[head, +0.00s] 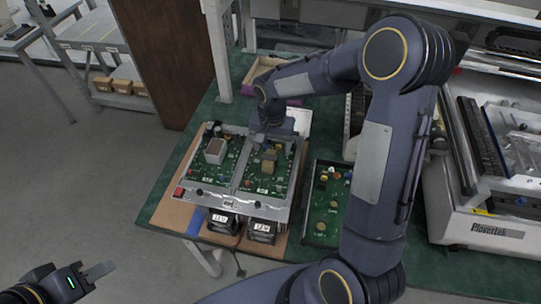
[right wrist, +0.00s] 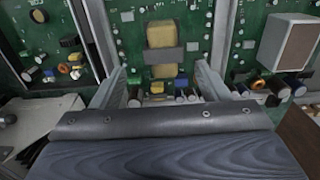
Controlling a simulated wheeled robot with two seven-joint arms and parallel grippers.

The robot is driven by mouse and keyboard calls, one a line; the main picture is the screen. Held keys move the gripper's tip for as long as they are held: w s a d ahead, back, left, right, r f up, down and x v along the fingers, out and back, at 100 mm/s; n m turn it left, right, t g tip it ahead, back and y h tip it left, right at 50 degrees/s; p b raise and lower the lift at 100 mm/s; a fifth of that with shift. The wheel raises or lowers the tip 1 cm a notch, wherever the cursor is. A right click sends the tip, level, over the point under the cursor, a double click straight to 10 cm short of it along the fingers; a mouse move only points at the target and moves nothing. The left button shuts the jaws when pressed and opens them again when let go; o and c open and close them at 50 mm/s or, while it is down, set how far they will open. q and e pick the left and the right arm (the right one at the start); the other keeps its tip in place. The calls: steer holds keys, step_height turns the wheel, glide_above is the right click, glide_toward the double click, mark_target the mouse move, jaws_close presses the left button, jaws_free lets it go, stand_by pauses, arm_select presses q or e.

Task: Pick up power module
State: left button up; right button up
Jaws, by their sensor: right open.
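A tan block with a grey band (right wrist: 165,35) stands on the green board between my right fingers in the right wrist view. It shows in the head view (head: 268,162) on the right-hand board. A pale box with a brown top (head: 215,150) sits on the left-hand board and appears at right in the wrist view (right wrist: 291,43). I cannot tell which is the power module. My right gripper (right wrist: 160,74) is open, its fingertips either side of the tan block's near end, touching nothing clearly. My left gripper (head: 98,270) is at lower left, away from the table; its jaw state is unclear.
Black units with displays (head: 262,231) sit at the frame's front. A grey machine (head: 490,215) stands at right.

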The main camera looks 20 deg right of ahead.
mark_target(271, 152)
steer(key=f, duration=0.2)
steer(key=w+f+p, duration=0.1)
steer(key=f, duration=0.2)
steer(key=shift+d, duration=0.1)
steer(key=shift+c, duration=0.4)
jaws_close()
